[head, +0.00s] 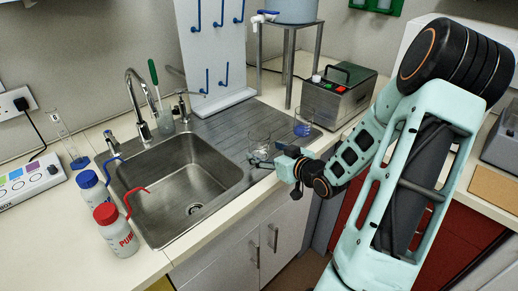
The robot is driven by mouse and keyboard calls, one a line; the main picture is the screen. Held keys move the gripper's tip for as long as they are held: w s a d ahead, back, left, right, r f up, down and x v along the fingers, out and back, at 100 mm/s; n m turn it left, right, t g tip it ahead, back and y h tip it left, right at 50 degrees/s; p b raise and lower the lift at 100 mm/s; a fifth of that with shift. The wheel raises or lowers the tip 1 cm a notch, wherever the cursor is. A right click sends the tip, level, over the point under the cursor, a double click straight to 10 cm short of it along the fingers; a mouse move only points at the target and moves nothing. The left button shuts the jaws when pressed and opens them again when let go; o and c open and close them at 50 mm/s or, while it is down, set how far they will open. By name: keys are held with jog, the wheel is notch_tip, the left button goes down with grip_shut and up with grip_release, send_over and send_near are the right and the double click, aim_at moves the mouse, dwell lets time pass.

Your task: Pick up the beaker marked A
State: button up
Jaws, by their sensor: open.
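A clear glass beaker (259,141) stands on the grey ribbed draining board (232,122), right of the sink. A second glass vessel (303,123) with something blue in it stands farther right, near the metal box. I cannot read a letter A on either one. My gripper (262,161) is just in front of the clear beaker, at the front of the draining board, with its fingers pointing left. Its jaws are open. The fingers are small and dark here, and I cannot tell whether they touch the beaker's lower part.
The steel sink (183,185) and its tap (142,105) lie to the left. A white peg rack (215,55) stands behind. A metal stand (290,60) and a metal box (338,97) are at the back right. Red-capped (115,232) and blue-capped (95,192) wash bottles stand front left.

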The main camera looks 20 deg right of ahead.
aim_at(259, 149)
jog(key=x, duration=0.4)
jog(key=shift+w+a, duration=0.1)
jog(key=shift+c, duration=0.7)
jog(key=c, duration=1.2)
jog(key=shift+r, duration=0.2)
